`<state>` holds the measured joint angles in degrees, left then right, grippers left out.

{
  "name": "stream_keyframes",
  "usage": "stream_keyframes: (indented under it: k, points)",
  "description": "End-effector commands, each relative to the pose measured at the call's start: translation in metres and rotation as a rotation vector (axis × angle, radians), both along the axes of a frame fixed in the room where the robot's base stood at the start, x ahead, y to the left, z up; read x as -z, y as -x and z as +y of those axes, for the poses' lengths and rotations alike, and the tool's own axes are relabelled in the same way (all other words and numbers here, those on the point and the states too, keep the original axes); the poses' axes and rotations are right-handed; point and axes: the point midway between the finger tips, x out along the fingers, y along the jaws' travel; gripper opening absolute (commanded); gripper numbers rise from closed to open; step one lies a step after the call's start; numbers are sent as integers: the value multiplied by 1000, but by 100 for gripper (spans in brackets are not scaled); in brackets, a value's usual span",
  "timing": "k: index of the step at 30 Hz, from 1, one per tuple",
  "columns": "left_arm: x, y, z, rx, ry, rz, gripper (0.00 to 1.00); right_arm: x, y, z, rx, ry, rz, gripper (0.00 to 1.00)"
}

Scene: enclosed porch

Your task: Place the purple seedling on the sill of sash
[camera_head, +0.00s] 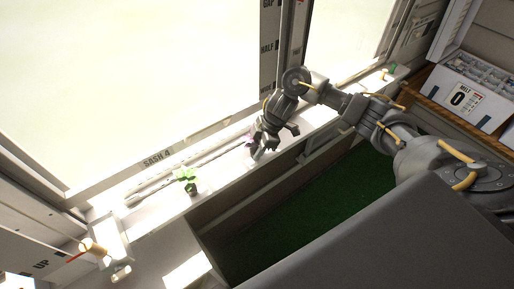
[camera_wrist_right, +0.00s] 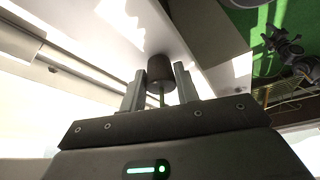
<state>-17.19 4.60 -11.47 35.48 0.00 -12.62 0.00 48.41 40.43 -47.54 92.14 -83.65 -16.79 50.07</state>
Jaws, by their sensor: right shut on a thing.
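My right gripper (camera_head: 262,148) reaches down over the window sill (camera_head: 222,170), below the window marked SASH 4 (camera_head: 158,160). It is shut on the purple seedling (camera_head: 249,137), whose purple leaves show just left of the fingers; its pot is mostly hidden there. In the right wrist view the dark pot (camera_wrist_right: 160,68) with a thin green stem sits between the two fingers (camera_wrist_right: 160,88), close to the pale sill. I cannot tell whether the pot touches the sill. My left gripper is not in the head view.
A green seedling (camera_head: 187,176) in a dark pot stands on the sill to the left. A wooden-handled tool (camera_head: 93,246) lies at the lower left. A white box marked 0 (camera_head: 465,98) stands on a wooden shelf at right. A green floor (camera_head: 310,210) lies below the sill.

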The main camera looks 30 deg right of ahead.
Motion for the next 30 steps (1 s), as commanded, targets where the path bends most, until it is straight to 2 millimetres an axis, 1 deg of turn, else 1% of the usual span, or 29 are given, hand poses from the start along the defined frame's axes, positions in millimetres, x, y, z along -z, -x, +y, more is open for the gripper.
stream_keyframes:
  k: [4, 8, 9, 13, 20, 23, 26, 30]
  points:
    - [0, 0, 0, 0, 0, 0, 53, 0, 0, 0, 0, 0, 0, 18]
    - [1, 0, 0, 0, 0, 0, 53, 4, 0, 0, 0, 0, 1, 18]
    - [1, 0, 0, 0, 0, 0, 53, 3, 0, 0, 0, 0, 0, 35]
    - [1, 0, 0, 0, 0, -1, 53, 3, 0, 0, 0, 0, 0, 52]
    - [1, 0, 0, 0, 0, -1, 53, 3, 0, 0, 0, 0, 0, 53]
    - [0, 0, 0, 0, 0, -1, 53, 0, 0, 0, 0, 0, -1, 53]
    - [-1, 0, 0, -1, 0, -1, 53, -10, 0, -4, 1, 1, -4, 53]
    - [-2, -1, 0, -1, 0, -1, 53, -34, 2, -14, 0, 3, -8, 53]
